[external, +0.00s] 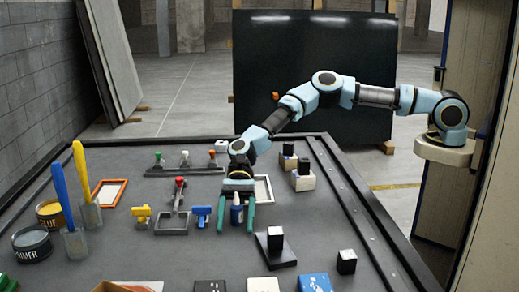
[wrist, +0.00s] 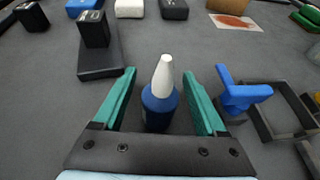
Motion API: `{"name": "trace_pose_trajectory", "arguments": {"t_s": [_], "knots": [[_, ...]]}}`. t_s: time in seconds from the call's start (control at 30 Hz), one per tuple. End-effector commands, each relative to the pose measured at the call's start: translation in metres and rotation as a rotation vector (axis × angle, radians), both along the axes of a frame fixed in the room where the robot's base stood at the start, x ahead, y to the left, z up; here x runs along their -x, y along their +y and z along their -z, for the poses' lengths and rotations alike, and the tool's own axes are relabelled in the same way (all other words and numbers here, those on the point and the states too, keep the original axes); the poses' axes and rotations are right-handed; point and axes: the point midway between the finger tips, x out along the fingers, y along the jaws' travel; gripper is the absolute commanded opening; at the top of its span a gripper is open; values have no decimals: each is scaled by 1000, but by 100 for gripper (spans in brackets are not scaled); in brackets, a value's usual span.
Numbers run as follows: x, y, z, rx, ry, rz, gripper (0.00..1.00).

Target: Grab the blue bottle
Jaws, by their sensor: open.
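The blue bottle (external: 237,214) stands upright on the dark table, with a white cone-shaped cap. In the wrist view the bottle (wrist: 158,106) sits between the two green fingers of my gripper (wrist: 172,100), with a gap on each side. My gripper (external: 237,212) is open and low over the table in the external view, its fingers on either side of the bottle. The bottle's lower part is partly hidden by the gripper's dark palm in the wrist view.
A blue-handled tool (external: 201,214) stands close beside the gripper, and it also shows in the wrist view (wrist: 238,92). A dark tray (external: 171,224) lies beyond it. A white-edged frame (external: 264,190) lies behind.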

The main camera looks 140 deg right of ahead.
Motion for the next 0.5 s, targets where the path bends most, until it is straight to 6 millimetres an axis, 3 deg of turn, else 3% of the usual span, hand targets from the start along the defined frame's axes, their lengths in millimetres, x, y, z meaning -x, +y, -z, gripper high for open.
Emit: {"name": "trace_pose_trajectory", "arguments": {"t_s": [0.17, 0.5], "knots": [[0, 0, 0, 0, 0, 0, 72], [0, 0, 0, 0, 0, 0, 34]]}}
